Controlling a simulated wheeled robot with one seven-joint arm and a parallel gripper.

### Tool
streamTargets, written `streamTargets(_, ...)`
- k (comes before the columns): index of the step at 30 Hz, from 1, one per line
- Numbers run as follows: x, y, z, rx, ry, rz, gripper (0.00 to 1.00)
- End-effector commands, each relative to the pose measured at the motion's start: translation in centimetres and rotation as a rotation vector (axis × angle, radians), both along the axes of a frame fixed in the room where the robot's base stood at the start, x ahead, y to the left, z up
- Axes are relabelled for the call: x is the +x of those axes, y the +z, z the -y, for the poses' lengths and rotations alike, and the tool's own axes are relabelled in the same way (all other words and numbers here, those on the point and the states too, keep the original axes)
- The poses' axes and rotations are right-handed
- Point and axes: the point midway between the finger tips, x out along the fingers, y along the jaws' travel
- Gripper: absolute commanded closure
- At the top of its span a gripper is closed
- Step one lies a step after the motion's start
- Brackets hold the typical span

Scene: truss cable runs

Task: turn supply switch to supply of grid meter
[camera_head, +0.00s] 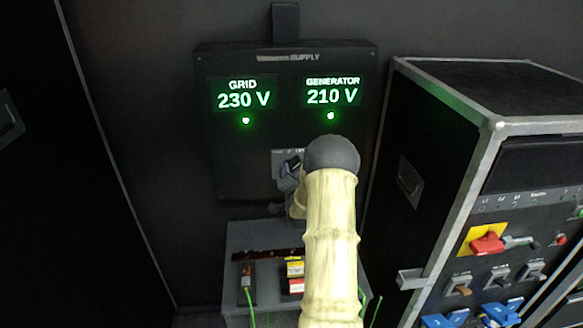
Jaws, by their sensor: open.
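The supply panel (215,160) is a dark box on the wall. Its grid meter (243,94) reads 230 V and its generator meter (330,91) reads 210 V; both have a lit green lamp below. The supply switch's light grey plate (279,157) shows in part below and between the meters. My gripper (289,176) is a dark shape right in front of this plate, mostly behind my pale arm, and is open. The switch's handle and its position are hidden or too dark to tell, and I cannot tell whether the jaws touch it.
A grey box (250,236) with terminals and green wires stands below the panel. At right is a black flight case (415,150) with metal edges, a red switch (487,243) on yellow, and blue connectors (500,312). A dark cabinet (60,190) stands at left.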

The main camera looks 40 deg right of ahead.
Motion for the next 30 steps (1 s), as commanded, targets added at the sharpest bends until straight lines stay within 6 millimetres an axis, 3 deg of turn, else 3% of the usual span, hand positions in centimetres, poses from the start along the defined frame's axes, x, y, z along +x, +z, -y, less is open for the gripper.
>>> streamTargets(5, 1.20, 0.06, 0.78, 0.000, -0.001, -0.001, 0.58)
streamTargets(14, 1.36, -0.04, 0.95, 0.000, -0.001, -0.001, 0.58)
streamTargets(21, 1.33, -0.03, 0.95, 0.000, -0.002, -0.001, 1.00)
streamTargets(30, 1.33, -0.17, 0.93, -0.013, -0.001, -0.010, 1.00)
